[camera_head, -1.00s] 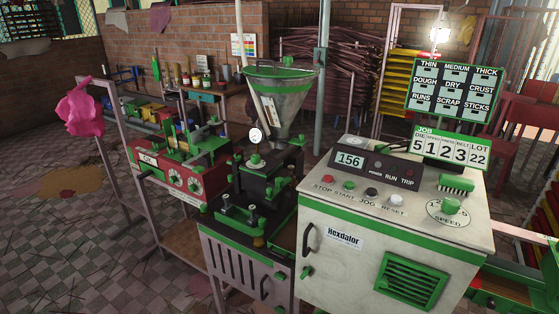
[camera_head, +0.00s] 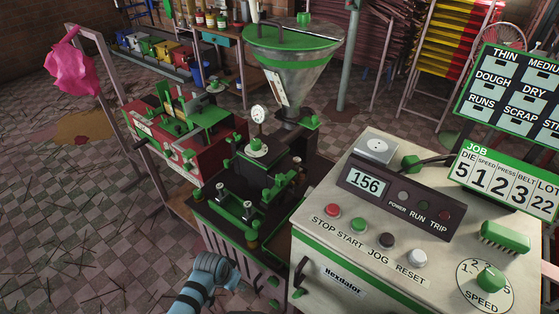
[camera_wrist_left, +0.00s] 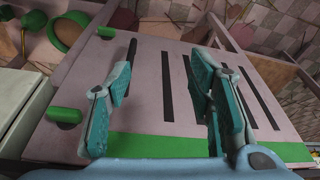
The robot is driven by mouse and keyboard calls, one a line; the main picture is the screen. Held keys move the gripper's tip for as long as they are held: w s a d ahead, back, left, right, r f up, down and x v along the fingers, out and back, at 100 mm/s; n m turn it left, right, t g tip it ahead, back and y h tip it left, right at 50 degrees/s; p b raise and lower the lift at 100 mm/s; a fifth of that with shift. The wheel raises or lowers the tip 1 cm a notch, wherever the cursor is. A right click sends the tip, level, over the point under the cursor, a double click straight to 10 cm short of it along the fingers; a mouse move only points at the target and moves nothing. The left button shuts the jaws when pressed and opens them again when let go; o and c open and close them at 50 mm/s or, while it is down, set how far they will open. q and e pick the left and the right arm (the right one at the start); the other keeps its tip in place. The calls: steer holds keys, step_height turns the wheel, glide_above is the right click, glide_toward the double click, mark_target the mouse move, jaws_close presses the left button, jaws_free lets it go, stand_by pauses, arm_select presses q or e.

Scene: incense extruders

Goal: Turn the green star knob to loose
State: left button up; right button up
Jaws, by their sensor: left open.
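Several green knobs show on the black extruder (camera_head: 270,175); I cannot tell for sure which is the star knob. One round green knob (camera_head: 257,147) sits on its top below the dial gauge. My left gripper (camera_wrist_left: 160,72) is open and empty, with its two teal fingers apart in front of the slotted pale cabinet panel (camera_wrist_left: 145,100). In the head view my left wrist (camera_head: 213,268) is low, in front of the extruder's cabinet, and its fingers are hardly visible. Two green handles, one upper (camera_wrist_left: 106,31) and one lower (camera_wrist_left: 64,115), lie left of the fingers. My right gripper is not in view.
The control cabinet (camera_head: 335,240) with buttons and a green speed knob (camera_head: 491,278) stands to the right. A steel hopper (camera_head: 293,75) rises above the extruder. A red machine (camera_head: 170,140) stands behind to the left. The tiled floor at left is mostly free.

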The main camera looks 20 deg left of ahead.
arm_select(q)
steer(key=w+d+r+m+p, duration=0.1)
steer(key=w+r, duration=0.3)
steer(key=r, duration=0.3)
steer(key=w+d+r+h+p, duration=0.1)
steer(key=w+r, duration=0.3)
steer(key=r, duration=0.4)
steer(key=w+d+r+m+p, duration=0.1)
steer(key=w+r, duration=0.3)
steer(key=r, duration=0.3)
steer(key=m+h, duration=0.1)
steer(key=m, duration=0.3)
glide_toward(280, 177)
steer(key=shift+n+t, duration=0.3)
steer(key=shift+t, duration=0.1)
steer(key=x, duration=0.3)
steer(key=b+x, duration=0.1)
steer(key=x, duration=0.2)
steer(key=b+x, duration=0.1)
steer(key=x, duration=0.2)
steer(key=shift+s+f, duration=0.15)
steer(key=shift+s, duration=0.25)
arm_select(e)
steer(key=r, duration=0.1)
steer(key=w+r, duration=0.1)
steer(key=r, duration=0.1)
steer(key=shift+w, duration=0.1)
